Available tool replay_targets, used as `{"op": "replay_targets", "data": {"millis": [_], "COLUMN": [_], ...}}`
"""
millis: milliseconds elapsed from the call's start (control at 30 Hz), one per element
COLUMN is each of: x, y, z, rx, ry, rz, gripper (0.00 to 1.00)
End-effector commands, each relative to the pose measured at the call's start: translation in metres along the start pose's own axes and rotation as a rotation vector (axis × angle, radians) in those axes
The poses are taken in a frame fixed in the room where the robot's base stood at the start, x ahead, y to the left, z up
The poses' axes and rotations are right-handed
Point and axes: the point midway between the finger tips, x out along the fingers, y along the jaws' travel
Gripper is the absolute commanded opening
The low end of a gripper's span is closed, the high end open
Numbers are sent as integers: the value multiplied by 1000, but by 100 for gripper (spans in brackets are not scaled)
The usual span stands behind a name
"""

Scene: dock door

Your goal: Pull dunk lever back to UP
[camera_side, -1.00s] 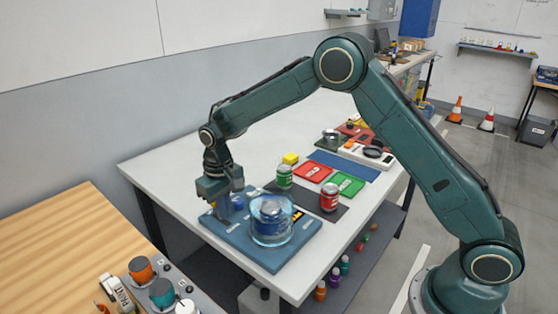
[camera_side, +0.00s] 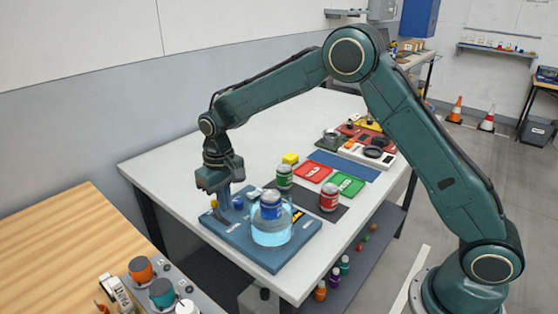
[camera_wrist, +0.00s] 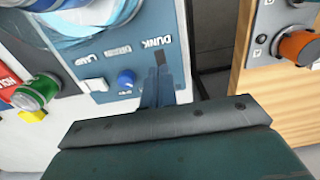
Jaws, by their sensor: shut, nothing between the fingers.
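The blue dunk station (camera_side: 222,243) sits on the white table, with a clear glass tank (camera_side: 272,238) of glowing blue water. A blue can (camera_side: 271,205) is raised near the tank's top, mostly above the water. In the wrist view, the panel (camera_wrist: 110,72) carries DUNK, DRAIN and LAMP labels. A dark lever piece (camera_wrist: 160,58) shows below DUNK, partly hidden behind my fingers. My gripper (camera_side: 223,200) is shut and empty, low over the panel's left end. Its fingers also show in the wrist view (camera_wrist: 157,88); I cannot tell whether they touch the lever.
A blue knob (camera_wrist: 126,77) and a white switch (camera_wrist: 96,84) sit beside the lever. A green can (camera_side: 284,176) and a red can (camera_side: 329,197) stand on a dark mat to the right. A wooden table (camera_side: 80,245) with knobs is at the front left.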

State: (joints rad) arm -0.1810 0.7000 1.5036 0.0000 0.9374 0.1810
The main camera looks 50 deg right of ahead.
Motion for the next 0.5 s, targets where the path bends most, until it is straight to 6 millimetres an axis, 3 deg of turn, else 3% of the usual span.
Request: {"op": "replay_targets", "data": {"millis": [500], "x": [-30], "y": [0], "z": [0], "rx": [0], "ry": [1], "rz": [0], "gripper": [0]}}
